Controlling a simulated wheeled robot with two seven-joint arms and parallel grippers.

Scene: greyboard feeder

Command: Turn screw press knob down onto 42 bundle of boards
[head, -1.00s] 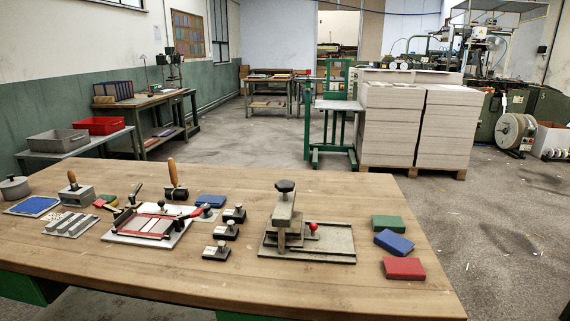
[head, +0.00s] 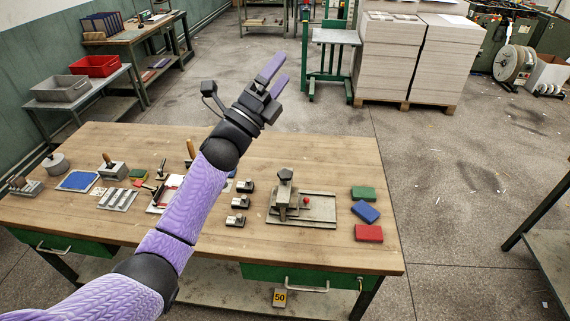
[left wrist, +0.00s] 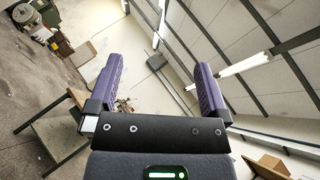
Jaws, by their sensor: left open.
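The screw press (head: 283,198) stands on the wooden bench, right of the middle, on a grey flat base plate (head: 318,207). Its dark knob (head: 285,174) is on top of the upright post. A small red ball (head: 306,200) shows beside the post. I cannot make out a bundle of boards or a number 42 at the press. My left gripper (head: 275,76) is raised beyond the far bench edge in the picture, well away from the knob. Its purple fingers are apart and empty, also in the left wrist view (left wrist: 157,85). My right gripper is out of view.
Green (head: 363,193), blue (head: 365,212) and red (head: 368,233) blocks lie right of the press. Several small black weights, such as one (head: 235,220), stand left of it. My left arm hides part of the bench.

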